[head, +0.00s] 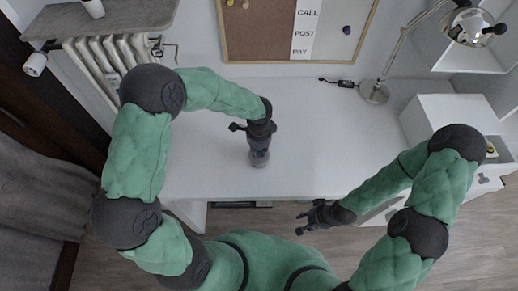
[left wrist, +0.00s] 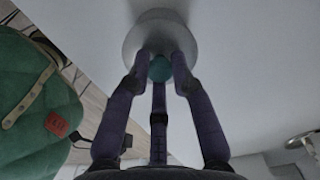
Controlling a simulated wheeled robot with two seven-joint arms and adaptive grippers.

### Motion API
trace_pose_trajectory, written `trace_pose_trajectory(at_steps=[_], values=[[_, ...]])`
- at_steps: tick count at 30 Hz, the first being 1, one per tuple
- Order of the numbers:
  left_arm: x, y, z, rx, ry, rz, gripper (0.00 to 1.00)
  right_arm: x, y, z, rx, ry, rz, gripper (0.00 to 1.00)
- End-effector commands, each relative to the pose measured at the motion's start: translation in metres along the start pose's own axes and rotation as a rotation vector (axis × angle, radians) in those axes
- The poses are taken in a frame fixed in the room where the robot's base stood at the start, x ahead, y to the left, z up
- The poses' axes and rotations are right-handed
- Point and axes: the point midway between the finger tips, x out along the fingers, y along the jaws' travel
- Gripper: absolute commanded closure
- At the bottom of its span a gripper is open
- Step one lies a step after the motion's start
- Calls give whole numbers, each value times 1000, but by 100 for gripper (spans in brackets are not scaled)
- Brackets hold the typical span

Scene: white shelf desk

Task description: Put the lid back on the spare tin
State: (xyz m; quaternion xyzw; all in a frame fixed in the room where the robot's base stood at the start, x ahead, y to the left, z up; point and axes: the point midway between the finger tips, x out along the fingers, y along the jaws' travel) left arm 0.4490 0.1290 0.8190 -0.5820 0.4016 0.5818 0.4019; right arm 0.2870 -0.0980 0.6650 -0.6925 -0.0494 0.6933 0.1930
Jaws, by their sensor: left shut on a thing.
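My left gripper (head: 259,146) points down over the middle of the white desk (head: 340,130). In the left wrist view its fingers (left wrist: 160,70) close around a teal knob (left wrist: 160,66). The knob sits at the middle of a round grey top (left wrist: 140,40), which looks like the lid. In the head view a grey round body (head: 259,160), likely the tin, shows just below the fingers. I cannot tell whether lid and tin are touching or apart. My right gripper (head: 303,222) is empty, fingers apart, in front of the desk's front edge.
A metal desk lamp (head: 375,92) stands at the back right, with a small black object (head: 346,83) and cable beside it. A white drawer box (head: 440,115) is at the right. A pinboard (head: 260,35) hangs behind. The desk around the left gripper is clear.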

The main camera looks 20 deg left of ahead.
Motion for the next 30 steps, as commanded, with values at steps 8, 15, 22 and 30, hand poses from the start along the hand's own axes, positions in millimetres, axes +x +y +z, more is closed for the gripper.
trace_pose_trajectory(at_steps=[8,15,22,30], values=[[0,0,0,0,0,0,96,0,0,0,0,0,0,60],[0,0,0,0,0,0,49,0,0,0,0,0,0,60],[0,0,0,0,0,0,38,0,0,0,0,0,0,60],[0,0,0,0,0,0,25,0,0,0,0,0,0,60]])
